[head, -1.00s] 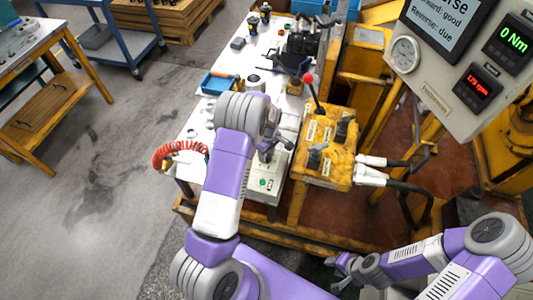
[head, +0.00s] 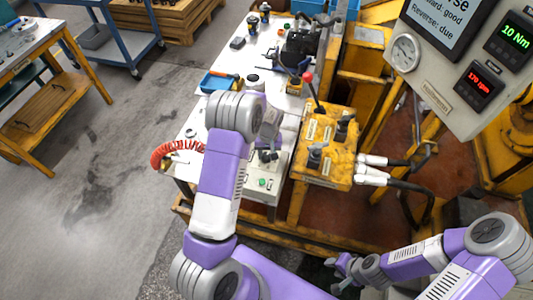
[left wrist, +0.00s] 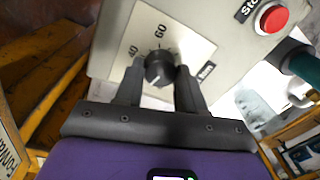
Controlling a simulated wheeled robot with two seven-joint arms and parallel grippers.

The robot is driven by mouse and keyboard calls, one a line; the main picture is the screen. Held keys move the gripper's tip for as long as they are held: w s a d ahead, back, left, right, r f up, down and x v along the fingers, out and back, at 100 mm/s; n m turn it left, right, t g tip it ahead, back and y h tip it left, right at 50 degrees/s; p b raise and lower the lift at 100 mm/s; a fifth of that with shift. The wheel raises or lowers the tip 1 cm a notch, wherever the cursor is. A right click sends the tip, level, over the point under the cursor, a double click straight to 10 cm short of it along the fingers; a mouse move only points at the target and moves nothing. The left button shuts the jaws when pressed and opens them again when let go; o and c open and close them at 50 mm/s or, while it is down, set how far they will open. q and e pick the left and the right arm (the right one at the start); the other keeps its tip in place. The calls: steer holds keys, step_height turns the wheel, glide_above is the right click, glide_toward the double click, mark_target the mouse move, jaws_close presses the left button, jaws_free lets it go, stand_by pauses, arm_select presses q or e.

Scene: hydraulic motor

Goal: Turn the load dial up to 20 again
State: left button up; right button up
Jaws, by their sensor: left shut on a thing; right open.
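The load dial (left wrist: 160,68) is a black knob on a pale scale plate in the left wrist view, with the numbers 60 and 40 showing above and left of it. My left gripper (left wrist: 158,72) is shut on the knob, one finger on each side. The plate's lower numbers are hidden by the fingers. In the head view my left gripper (head: 266,154) is over the white control box (head: 262,194); the dial itself is hard to make out there. The torque readout (head: 515,36) appears to show 10 Nm in green. My right gripper (head: 345,268) is open and empty at the lower right.
A red stop button (left wrist: 273,18) is on the same box face. The red rpm readout (head: 479,87) is lit.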

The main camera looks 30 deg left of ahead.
mark_target(268, 156)
arm_select(q)
steer(key=shift+m, duration=1.2)
steer(key=o, duration=1)
steer(key=shift+o, duration=0.2)
steer(key=r, duration=0.3)
steer(key=r+p, duration=0.1)
steer(key=r, duration=0.3)
steer(key=shift+d+r, duration=0.2)
steer(key=shift+r, duration=0.1)
